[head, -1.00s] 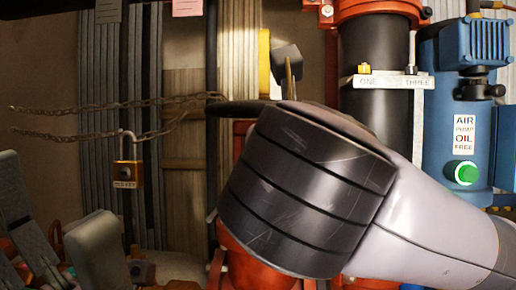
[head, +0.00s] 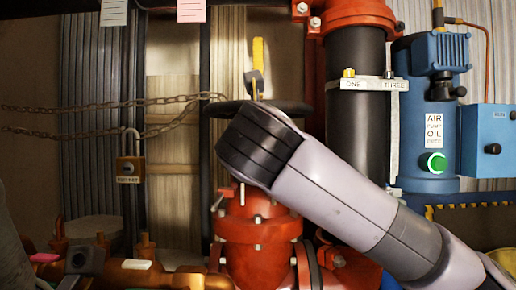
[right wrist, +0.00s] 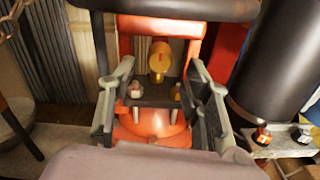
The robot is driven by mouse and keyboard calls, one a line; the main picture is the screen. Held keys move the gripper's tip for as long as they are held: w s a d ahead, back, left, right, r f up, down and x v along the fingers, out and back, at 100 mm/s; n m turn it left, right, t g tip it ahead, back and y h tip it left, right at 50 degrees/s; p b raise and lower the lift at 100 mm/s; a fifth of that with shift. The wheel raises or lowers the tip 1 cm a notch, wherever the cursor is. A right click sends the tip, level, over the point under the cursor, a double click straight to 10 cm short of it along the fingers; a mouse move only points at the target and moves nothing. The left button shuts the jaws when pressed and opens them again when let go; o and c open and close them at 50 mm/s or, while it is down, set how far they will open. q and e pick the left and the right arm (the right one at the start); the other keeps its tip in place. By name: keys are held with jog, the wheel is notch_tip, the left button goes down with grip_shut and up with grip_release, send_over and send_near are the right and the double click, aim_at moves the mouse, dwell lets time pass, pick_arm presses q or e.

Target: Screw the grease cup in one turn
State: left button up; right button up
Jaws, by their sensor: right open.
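A rounded brass piece (right wrist: 158,58), which looks like the grease cup, stands on the red valve in the right wrist view. My right gripper (right wrist: 160,88) is open, its fingers on either side of the line to the brass piece. I see no finger touching it. In the head view my right arm reaches in from the lower right, and its dark wrist hides the gripper and the cup. The red valve (head: 258,230) shows below it. A grey sliver at the left edge looks like part of my left gripper (head: 10,245); its fingers cannot be made out.
A black handwheel (head: 285,107) sits above the valve. A rusty chain (head: 100,105) and brass padlock (head: 129,170) hang at left. A plate marked ONE and THREE (head: 367,84) crosses the black pipe (head: 357,130). A blue air pump (head: 430,130) stands right. Brass fittings (head: 150,275) fill the lower left.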

jog(key=w, duration=0.5)
jog(key=shift+b, duration=0.4)
jog(key=shift+c, duration=0.5)
grip_shut()
